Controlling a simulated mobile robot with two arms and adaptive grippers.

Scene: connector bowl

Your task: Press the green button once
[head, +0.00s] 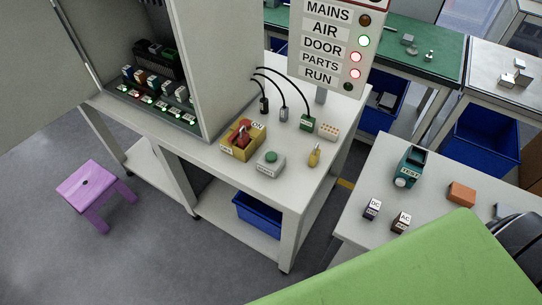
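The green button (271,157) is a round cap on top of a small grey box (270,168). The box stands on the white table near its front edge, right of a yellow switch box (242,142) with a red lever and an ON label. The button's top is uncovered, and nothing touches it. Neither of my grippers is in view.
A sign panel (328,45) with lamps stands behind. An open cabinet is left. A green surface (420,265) fills the lower right foreground.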

